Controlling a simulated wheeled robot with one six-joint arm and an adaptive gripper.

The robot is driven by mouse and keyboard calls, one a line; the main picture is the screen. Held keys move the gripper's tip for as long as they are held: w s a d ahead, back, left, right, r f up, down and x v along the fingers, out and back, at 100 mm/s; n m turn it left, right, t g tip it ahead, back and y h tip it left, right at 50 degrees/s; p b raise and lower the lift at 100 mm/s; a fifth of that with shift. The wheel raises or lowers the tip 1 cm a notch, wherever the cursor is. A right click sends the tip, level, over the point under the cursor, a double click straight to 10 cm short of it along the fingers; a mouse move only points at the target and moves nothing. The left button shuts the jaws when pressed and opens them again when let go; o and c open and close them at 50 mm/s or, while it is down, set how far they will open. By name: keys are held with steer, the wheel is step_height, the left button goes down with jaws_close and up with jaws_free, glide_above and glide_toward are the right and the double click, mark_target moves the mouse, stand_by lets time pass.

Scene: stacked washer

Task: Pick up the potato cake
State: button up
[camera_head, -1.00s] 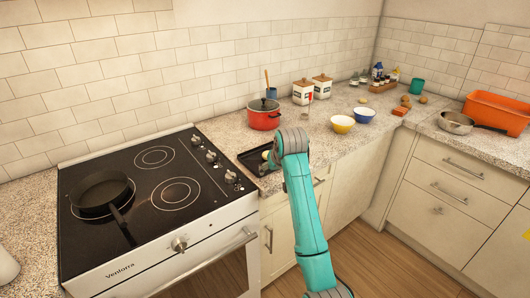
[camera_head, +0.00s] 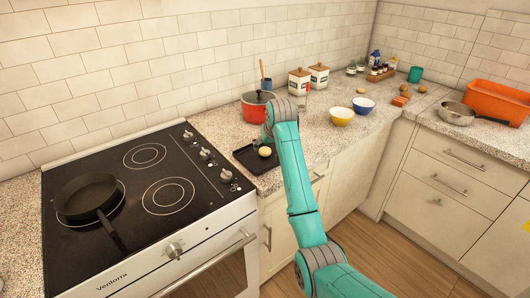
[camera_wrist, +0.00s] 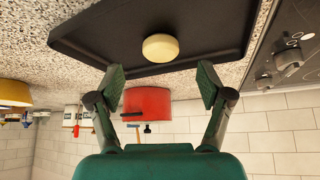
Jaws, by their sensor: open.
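The potato cake is a small round pale-yellow disc (camera_head: 265,151) lying on a black tray (camera_head: 246,158) on the counter, right of the stove. In the wrist view the potato cake (camera_wrist: 160,48) sits on the tray (camera_wrist: 95,35) near the edge closest to my fingers. My gripper (camera_wrist: 160,85) is open and empty, its two fingers spread wide on either side of the cake's line, with the cake just beyond the fingertips. In the head view my arm hides the gripper's fingers.
A red pot (camera_head: 257,104) stands behind the tray. A yellow bowl (camera_head: 342,117) and a blue bowl (camera_head: 363,106) stand to the right. The black stove (camera_head: 150,190) with a frying pan (camera_head: 88,198) is at left, its knobs close to the tray.

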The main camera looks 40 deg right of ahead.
mark_target(265, 150)
steer(key=shift+x, duration=2.35)
steer(key=c, duration=1.2)
